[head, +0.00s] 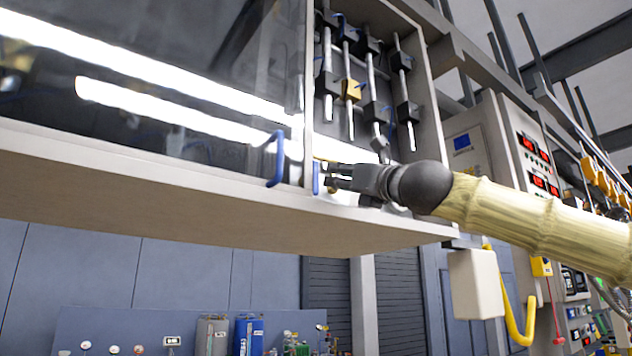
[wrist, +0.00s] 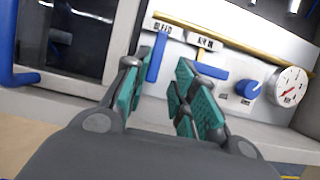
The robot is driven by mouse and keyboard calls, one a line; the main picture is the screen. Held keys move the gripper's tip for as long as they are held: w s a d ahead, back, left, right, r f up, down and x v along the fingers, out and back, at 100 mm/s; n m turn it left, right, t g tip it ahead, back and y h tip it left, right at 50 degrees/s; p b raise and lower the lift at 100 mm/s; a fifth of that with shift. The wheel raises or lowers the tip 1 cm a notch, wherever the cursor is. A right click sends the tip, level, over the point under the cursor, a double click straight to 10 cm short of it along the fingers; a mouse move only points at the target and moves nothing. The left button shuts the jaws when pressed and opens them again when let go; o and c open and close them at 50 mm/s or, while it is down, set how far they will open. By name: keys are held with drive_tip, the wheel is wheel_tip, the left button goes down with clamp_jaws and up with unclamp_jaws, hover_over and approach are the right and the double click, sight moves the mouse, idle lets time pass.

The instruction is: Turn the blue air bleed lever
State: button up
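The blue bleed lever (wrist: 157,58) hangs upright under a label reading BLEED on the pale panel in the wrist view. It also shows as a small blue bar (head: 316,178) in the head view, left of my gripper (head: 334,178). In the wrist view my gripper (wrist: 160,80) is open, its teal-padded fingers spread. The lever appears in the gap between them, nearer the left finger; I cannot tell whether it touches. A second blue lever (wrist: 212,71) has a level bar under another label and is partly hidden by the right finger.
A brass pipe (wrist: 225,38) runs above the labels. A blue knob (wrist: 249,90) and round gauge (wrist: 290,87) are on the right. A glass door with a blue handle (head: 276,160) lies to the left. The cabinet's bottom ledge (head: 280,228) runs below my gripper.

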sight(317, 171)
drive_tip(key=p+x, duration=0.1)
drive_tip(key=x, duration=0.2)
drive_tip(key=p+x, duration=0.1)
drive_tip(key=x, duration=0.2)
drive_tip(key=p+x, duration=0.2)
drive_tip(key=x, duration=0.1)
drive_tip(key=shift+s+a+r, duration=0.1)
drive_tip(key=shift+a+r, duration=0.05)
drive_tip(key=shift+r, duration=0.25)
drive_tip(key=shift+w+a, duration=0.35)
drive_tip(key=shift+w, duration=0.3)
drive_tip(key=shift+s+r, duration=0.1)
